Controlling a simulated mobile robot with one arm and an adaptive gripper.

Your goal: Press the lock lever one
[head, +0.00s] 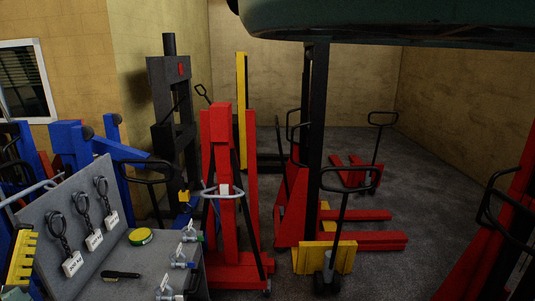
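No part is clearly marked as lock lever one, so I cannot tell which it is. Three small metal fittings with lever-like handles sit along the right edge of a grey bench top. The far one (190,234) has a green part, the middle one (181,257) a blue part, and the near one (168,290) a red part. A grey slanted panel (95,180) on the bench carries three dark looped handles with white tags, such as the left one (58,230). My gripper is not in view.
A green-yellow round tin (141,236) and a black brush (121,275) lie on the bench. A red lifting stand (224,240), a black press frame (172,120) and a yellow pallet truck (325,257) crowd the middle. A dark teal body (390,20) hangs overhead. Some grey floor (430,180) is clear behind.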

